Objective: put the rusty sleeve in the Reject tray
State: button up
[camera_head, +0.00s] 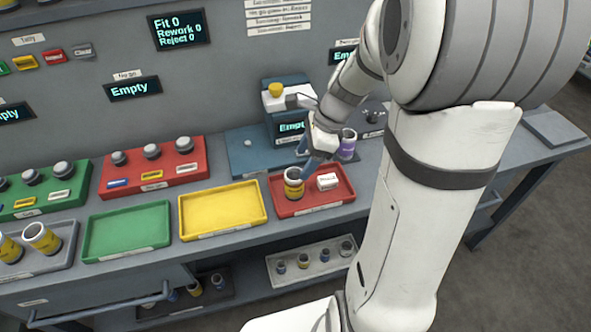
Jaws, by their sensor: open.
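A yellow-banded sleeve (293,184) with a brownish-orange rim stands upright at the left inside the shallow red tray (337,199), which appears to be the Reject tray; the writing on its front label is too small to read. My gripper (308,163) is open, its fingertips just above and to the right of that sleeve. The picture is too small to tell whether a finger touches it. A white labelled block (327,181) lies in the same tray. A purple-banded sleeve (347,145) stands behind the tray, to the right of my gripper.
Empty yellow (222,210) and green (127,231) trays lie left of the red one. A grey tray (62,262) at far left holds yellow-banded sleeves. Knobbed red (185,175) and green (72,200) boxes stand behind. The wall display (178,30) reads Fit 0, Rework 0, Reject 0.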

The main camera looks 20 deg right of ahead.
jog(key=s+a+r+n+t+h, duration=0.1)
jog(key=s+r+n+h, duration=0.1)
jog(key=s+n, duration=0.4)
jog(key=s+a+r+n+h, duration=0.1)
jog(key=s+r+n, duration=0.4)
jog(key=n, duration=0.9)
jog(key=shift+s+a+t+h, duration=0.2)
jog(key=shift+s+t+h, duration=0.2)
jog(key=shift+s+h, duration=0.55)
